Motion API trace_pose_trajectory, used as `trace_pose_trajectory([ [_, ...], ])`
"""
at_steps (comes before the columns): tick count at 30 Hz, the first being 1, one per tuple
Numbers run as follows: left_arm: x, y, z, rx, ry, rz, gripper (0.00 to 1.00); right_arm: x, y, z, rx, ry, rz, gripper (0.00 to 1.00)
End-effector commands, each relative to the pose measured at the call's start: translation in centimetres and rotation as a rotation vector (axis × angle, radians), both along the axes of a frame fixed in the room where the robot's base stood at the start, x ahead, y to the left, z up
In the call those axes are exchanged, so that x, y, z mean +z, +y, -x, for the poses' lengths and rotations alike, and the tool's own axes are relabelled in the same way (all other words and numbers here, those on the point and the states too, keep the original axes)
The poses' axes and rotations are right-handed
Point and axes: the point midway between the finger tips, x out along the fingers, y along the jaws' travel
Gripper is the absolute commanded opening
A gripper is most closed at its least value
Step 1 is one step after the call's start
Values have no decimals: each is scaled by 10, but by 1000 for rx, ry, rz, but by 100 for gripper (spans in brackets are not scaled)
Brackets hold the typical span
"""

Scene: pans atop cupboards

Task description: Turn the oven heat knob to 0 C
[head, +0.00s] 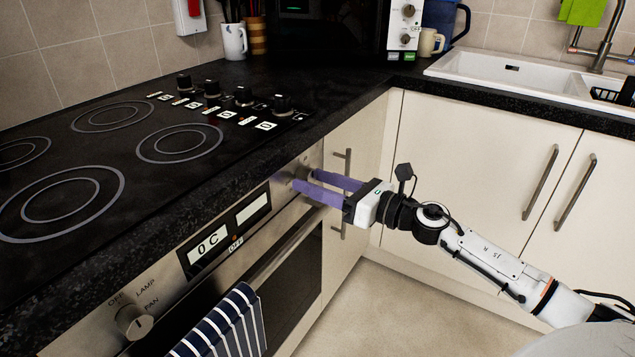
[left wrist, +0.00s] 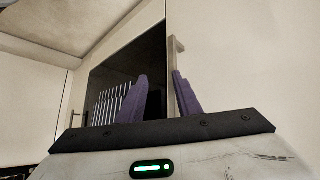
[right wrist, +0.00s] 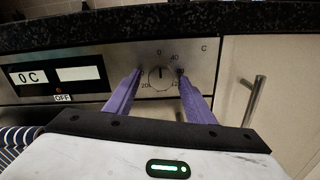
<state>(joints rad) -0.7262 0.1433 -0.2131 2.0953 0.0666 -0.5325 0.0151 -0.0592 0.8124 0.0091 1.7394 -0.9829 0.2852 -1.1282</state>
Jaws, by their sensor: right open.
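The oven heat knob (right wrist: 159,78) is a round metal dial on the steel oven panel, with 0 printed above it and other numbers around it. Its dark mark points up towards the 0. In the head view it is largely hidden behind the fingers. The oven display (head: 208,245) reads 0 C; it also shows in the right wrist view (right wrist: 31,77). My right gripper (head: 306,181) is open, its purple fingers on either side of the knob; contact cannot be told. My left gripper (left wrist: 159,77) is open and empty, seen only in its wrist view.
A striped towel (head: 227,325) hangs on the oven handle (head: 285,243). Another knob (head: 133,321) marked OFF, LAMP and FAN is at the panel's left. The dark worktop (head: 240,160) overhangs the panel. A cupboard handle (right wrist: 253,101) is right of the oven.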

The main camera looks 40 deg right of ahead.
Motion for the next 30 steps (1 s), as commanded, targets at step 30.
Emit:
trace_pose_trajectory([
  [30,-1,-1,1,1,1,3,31,0,-40,96,0,0,0,49],
])
